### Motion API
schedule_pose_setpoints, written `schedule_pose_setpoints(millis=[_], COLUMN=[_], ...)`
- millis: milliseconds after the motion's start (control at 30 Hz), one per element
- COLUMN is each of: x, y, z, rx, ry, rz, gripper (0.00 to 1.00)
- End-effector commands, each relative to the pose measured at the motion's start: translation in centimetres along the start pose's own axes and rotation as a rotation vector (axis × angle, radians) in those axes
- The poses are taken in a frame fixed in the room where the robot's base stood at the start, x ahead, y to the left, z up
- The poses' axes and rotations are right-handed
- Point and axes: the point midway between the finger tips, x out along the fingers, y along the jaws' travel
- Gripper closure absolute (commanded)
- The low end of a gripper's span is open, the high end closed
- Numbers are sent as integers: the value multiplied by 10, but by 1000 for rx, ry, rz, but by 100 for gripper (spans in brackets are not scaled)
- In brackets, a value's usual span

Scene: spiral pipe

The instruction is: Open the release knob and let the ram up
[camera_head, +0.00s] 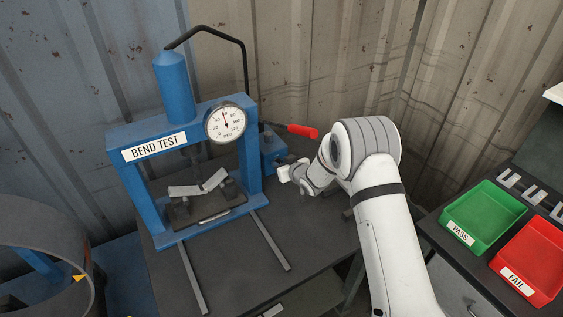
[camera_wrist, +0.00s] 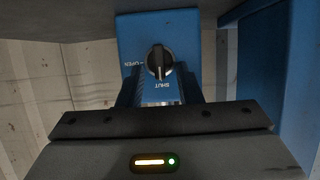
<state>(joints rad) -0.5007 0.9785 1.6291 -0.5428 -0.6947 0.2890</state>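The black release knob (camera_wrist: 160,62) is on a blue pump block (camera_wrist: 185,28) in the wrist view. Its grip stands upright in the picture, in line with the SHUT label (camera_wrist: 150,85); the OPEN label (camera_wrist: 133,64) is to its left. My gripper (camera_wrist: 160,80) is open, with a finger on each side below the knob; contact is not visible. In the head view my gripper (camera_head: 287,174) is beside the pump block (camera_head: 272,150), where the knob is hidden. The ram (camera_head: 197,155) hangs in the blue press frame (camera_head: 256,170) above a bent plate (camera_head: 185,190).
A pump lever with a red grip (camera_head: 303,131) sticks out above my gripper. The gauge (camera_head: 225,124) faces forward, its needle pointing up. Green PASS (camera_head: 452,233) and red FAIL (camera_head: 510,276) trays stand at the right. The dark bench (camera_head: 265,285) is mostly clear in front.

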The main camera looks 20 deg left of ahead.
Motion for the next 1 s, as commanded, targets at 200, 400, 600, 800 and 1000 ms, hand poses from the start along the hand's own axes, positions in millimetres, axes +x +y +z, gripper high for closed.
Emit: schedule_pose_setpoints(millis=[200,400,600,800,1000], x=[1,1,3,0,0], y=[0,1,0,2,4], z=[0,0,-1,0,0], rx=[0,0,1,13,82], ry=[0,0,0,1,1], rz=[1,1,3,-3,-31], gripper=[68,81,96,97,97])
